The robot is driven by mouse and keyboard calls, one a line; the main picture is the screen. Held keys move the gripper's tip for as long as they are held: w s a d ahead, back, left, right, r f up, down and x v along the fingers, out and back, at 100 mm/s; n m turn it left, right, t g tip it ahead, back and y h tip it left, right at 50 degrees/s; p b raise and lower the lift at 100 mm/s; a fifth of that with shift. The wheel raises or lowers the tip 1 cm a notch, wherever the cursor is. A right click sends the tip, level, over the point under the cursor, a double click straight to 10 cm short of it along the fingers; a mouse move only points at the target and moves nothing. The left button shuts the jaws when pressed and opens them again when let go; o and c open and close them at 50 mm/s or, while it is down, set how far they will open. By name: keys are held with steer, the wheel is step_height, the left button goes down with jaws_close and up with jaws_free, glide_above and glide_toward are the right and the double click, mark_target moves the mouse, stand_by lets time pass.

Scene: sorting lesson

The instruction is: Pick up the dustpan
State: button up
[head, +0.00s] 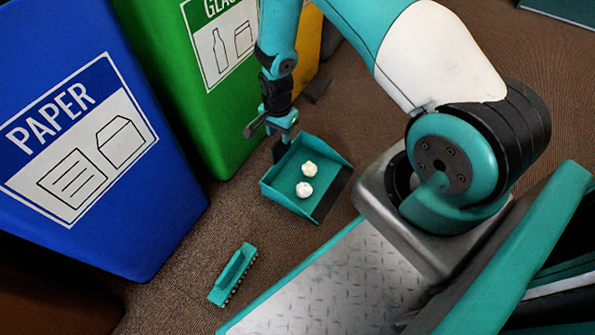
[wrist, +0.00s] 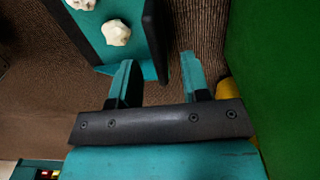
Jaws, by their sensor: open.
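The teal dustpan (head: 283,181) lies on the brown floor with a dark edge on its right side, and two white crumpled balls (head: 304,189) rest in it. In the wrist view part of the dustpan (wrist: 92,35) shows at the upper left, with the balls (wrist: 116,33) in it. My gripper (head: 270,128) is at the dustpan's far left corner, in front of the green bin. In the wrist view my gripper (wrist: 158,78) has its fingers apart with bare floor between them, beside a dark wall of the pan. I cannot clearly make out the handle.
A blue paper bin (head: 165,215) and a green glass bin (head: 205,110) stand at the left, with a yellow bin (head: 308,45) behind. A teal brush (head: 233,275) lies on the floor nearer me. The floor right of the dustpan is clear up to my base.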

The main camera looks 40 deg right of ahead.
mark_target(281, 143)
step_height(281, 143, down, 5)
steer(key=b, duration=0.4)
steer(key=shift+s+f, duration=0.1)
